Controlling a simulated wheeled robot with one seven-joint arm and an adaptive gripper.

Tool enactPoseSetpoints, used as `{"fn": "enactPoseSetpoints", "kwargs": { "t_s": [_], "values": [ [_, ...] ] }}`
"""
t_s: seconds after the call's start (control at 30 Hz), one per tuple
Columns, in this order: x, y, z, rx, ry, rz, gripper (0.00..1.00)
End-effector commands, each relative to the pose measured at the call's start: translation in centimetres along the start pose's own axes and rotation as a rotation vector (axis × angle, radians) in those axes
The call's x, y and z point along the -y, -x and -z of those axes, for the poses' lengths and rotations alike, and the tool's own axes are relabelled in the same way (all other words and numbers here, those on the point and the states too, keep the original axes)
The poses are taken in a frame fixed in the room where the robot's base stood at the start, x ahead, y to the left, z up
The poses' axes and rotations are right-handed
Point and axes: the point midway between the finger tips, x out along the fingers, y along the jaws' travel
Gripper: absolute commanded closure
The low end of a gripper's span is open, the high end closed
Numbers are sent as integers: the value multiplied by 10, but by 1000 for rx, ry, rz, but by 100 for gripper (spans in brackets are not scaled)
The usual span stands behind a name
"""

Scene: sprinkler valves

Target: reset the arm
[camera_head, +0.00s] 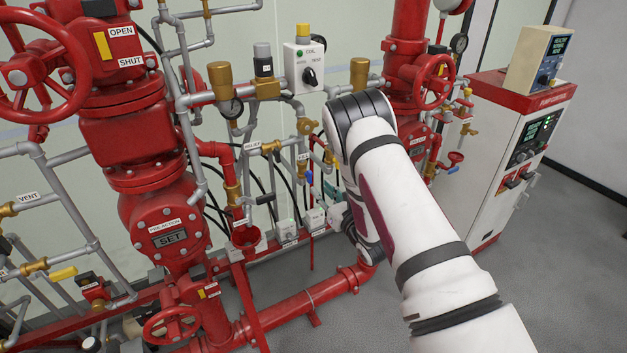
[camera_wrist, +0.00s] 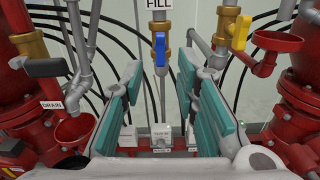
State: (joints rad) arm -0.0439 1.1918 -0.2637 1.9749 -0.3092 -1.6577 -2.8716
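My arm (camera_head: 385,190) reaches forward from the lower right of the head view, over the front of the red and grey pipework. My gripper (camera_wrist: 160,90) shows in the wrist view with its two teal fingers well apart and nothing held between them. Beyond the gap stands a valve with a blue handle (camera_wrist: 160,48) on a grey pipe, under a FILL label (camera_wrist: 158,4). The fingers appear apart from this valve. In the head view the forearm and wrist hide most of my gripper.
In the wrist view, a black-handled valve (camera_wrist: 48,68) and red drain funnel (camera_wrist: 76,128) stand left; a yellow-handled valve (camera_wrist: 240,32) and red funnel (camera_wrist: 275,42) stand right. In the head view, a control cabinet (camera_head: 480,180) stands right. Open floor (camera_head: 570,250) lies at lower right.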

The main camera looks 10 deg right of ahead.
Motion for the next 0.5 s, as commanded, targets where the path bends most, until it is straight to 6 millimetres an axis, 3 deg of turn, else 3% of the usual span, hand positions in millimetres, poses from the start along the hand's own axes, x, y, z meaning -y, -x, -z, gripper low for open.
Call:
{"fn": "enactPoseSetpoints", "kwargs": {
  "t_s": [0.37,0.5],
  "values": [
    [1,6,0,1,-1,0,72],
    [4,-2,-10,-8,-46,17,72]
  ]
}}
